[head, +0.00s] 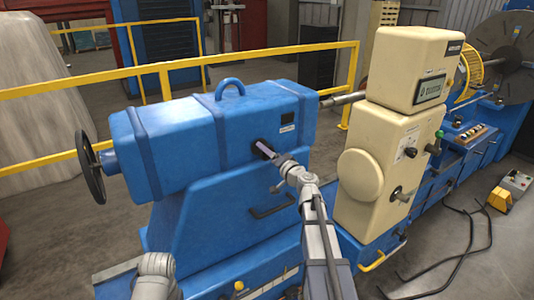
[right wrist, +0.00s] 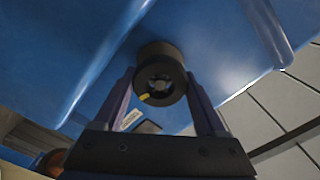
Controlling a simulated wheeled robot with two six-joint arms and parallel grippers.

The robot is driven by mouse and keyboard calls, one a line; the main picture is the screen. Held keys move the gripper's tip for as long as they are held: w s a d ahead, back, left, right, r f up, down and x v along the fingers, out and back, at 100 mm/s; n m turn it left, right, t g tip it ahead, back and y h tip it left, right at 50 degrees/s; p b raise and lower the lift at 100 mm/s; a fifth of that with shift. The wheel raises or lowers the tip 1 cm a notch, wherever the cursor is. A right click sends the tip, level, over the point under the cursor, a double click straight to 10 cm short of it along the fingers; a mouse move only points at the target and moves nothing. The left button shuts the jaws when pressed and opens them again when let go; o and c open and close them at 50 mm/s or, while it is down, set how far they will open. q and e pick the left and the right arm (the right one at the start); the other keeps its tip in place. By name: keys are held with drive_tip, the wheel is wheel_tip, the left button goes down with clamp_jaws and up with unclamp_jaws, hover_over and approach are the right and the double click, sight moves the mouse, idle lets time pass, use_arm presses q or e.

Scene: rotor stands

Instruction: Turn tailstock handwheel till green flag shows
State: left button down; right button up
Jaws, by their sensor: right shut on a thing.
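The blue tailstock (head: 200,135) stands at the centre left of the head view. Its dark handwheel (head: 90,167) is upright at the left end, well away from my right gripper. My right gripper (head: 264,149) is at the tailstock's front side, shut on a black round knob (right wrist: 161,80). In the right wrist view, the two fingers (right wrist: 161,95) are on either side of the knob, which has a yellow mark near its lower rim. A small dark window (head: 287,117) is on the tailstock above the gripper; I see no green there. My left gripper is out of view.
A cream headstock-like housing (head: 385,140) stands right of the tailstock. A yellow railing (head: 165,75) runs behind. Black cables (head: 455,250) lie on the floor at right. A dark handle (head: 272,207) is on the blue base below my right gripper.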

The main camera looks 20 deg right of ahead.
drive_tip(key=m, duration=0.6)
drive_tip(key=shift+f+m, duration=0.1)
drive_tip(key=shift+m, duration=0.2)
drive_tip(key=m, duration=0.6)
drive_tip(key=shift+f, duration=0.1)
drive_tip(key=m, duration=0.6)
drive_tip(key=shift+m, duration=0.3)
drive_tip(key=m, duration=0.6)
drive_tip(key=shift+s+a+f+b, duration=0.1)
drive_tip(key=shift+a+b, duration=0.05)
drive_tip(key=shift+b, duration=0.15)
drive_tip(key=shift+m, duration=0.4)
drive_tip(key=o, duration=1.3)
